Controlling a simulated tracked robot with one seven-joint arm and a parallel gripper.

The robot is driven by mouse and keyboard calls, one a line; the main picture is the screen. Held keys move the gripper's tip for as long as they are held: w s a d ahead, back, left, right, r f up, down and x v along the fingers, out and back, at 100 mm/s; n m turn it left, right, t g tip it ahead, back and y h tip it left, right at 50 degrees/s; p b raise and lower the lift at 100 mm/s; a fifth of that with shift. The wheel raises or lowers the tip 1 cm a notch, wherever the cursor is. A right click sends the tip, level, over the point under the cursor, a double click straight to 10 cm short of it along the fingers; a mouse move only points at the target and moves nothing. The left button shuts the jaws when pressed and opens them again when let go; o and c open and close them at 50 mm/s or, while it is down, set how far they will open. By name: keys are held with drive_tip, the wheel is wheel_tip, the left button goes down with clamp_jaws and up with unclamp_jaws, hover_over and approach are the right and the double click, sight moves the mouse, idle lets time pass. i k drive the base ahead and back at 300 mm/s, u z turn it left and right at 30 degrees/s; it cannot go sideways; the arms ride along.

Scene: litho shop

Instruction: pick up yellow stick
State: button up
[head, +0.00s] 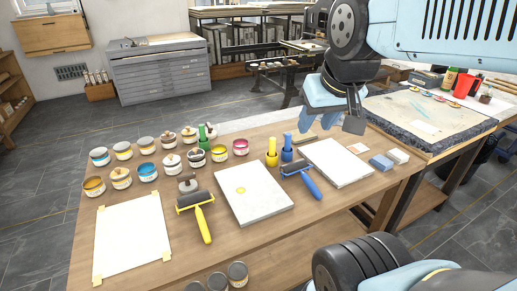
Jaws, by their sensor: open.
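A yellow stick (271,147) stands upright on the wooden table, its lower end in a wider yellow base. It is close to the left of a similar blue stick (287,143). My gripper (338,108) hangs above the far right part of the table, up and to the right of the yellow stick. Its jaws are open and apart from the stick, and I see nothing between them.
A pale slab (240,194) and a blue-handled roller (300,174) lie in front of the sticks. A white slab (337,163) is to the right. Several ink tins (240,147) and a green stick (203,132) stand to the left. A yellow-handled roller (204,225) lies nearer.

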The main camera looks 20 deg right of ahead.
sight(273, 144)
drive_tip(key=z, duration=0.85)
drive_tip(key=i, duration=0.1)
drive_tip(key=u, duration=2.7)
drive_tip(key=k, duration=0.9)
drive_tip(key=z, duration=1.45)
drive_tip(key=i, duration=1)
